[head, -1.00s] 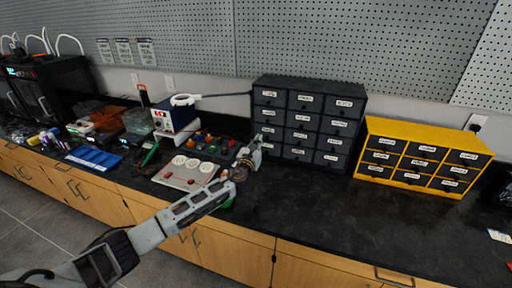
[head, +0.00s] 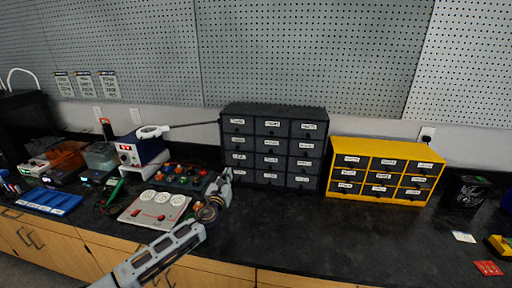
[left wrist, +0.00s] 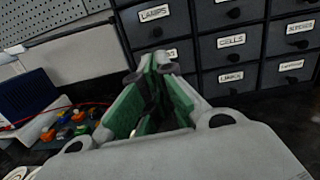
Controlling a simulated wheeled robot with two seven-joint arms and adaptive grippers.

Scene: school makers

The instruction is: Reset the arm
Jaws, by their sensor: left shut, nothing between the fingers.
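My left arm comes in from the bottom in the head view, its grey forearm reaching over the black bench top (head: 300,227). My left gripper (head: 226,176) is above the bench, in front of the left side of the black drawer cabinet (head: 273,143). In the left wrist view the fingers with green pads (left wrist: 158,68) come together at the tips, shut and empty. They point toward the cabinet's labelled drawers (left wrist: 234,44). My right gripper is in neither view.
A grey panel with round dials (head: 157,208) lies left of my gripper. A soldering station (head: 141,150), a blue tray (head: 48,200) and coloured parts are further left. A yellow drawer cabinet (head: 333,170) stands right. The bench front, right of centre, is clear.

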